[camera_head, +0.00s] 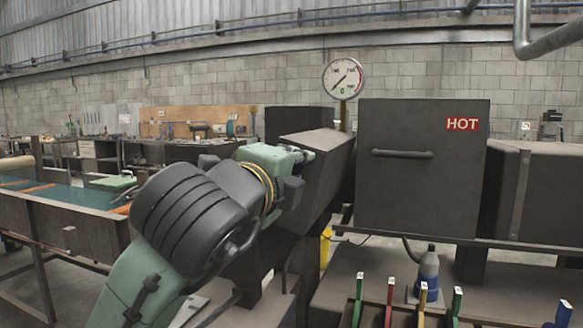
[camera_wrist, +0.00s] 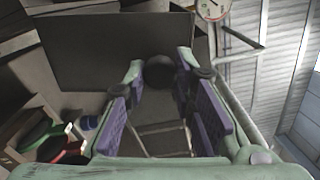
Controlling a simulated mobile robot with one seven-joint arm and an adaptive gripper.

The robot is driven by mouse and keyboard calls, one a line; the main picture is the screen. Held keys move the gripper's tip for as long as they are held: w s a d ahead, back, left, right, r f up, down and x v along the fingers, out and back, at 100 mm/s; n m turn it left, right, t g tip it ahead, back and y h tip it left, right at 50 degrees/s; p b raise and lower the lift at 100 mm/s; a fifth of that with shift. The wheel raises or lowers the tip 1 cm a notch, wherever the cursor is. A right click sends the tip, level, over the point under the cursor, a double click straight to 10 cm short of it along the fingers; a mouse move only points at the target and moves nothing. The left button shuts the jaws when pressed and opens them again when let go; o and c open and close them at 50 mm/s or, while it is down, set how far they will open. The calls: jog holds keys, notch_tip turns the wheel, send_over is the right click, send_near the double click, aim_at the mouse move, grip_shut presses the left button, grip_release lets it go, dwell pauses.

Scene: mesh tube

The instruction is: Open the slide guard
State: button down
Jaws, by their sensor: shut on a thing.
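A dark grey panel (camera_head: 425,190) with a horizontal bar handle (camera_head: 402,154) and a red HOT label stands upright at centre right in the head view. I take it to be the slide guard. A slanted dark grey housing (camera_head: 318,165) is left of it. My gripper (camera_wrist: 165,76) reaches up to this housing in the head view, left of and apart from the bar handle. In the wrist view, its purple-padded fingers close on a dark round knob (camera_wrist: 160,72). A dark flat plate (camera_wrist: 105,48) lies behind it. My wrist hides the fingertips in the head view.
A pressure gauge (camera_head: 343,78) stands behind the housing. Several coloured levers (camera_head: 390,292) and a grey-blue bottle (camera_head: 428,272) are at the front right. A conveyor table (camera_head: 70,235) is at the left. A large dark body (camera_head: 550,195) extends right of the panel.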

jog(key=shift+r, duration=0.1)
jog(key=c, duration=1.3)
grip_release()
jog(key=shift+c, duration=0.2)
jog(key=v, duration=1.2)
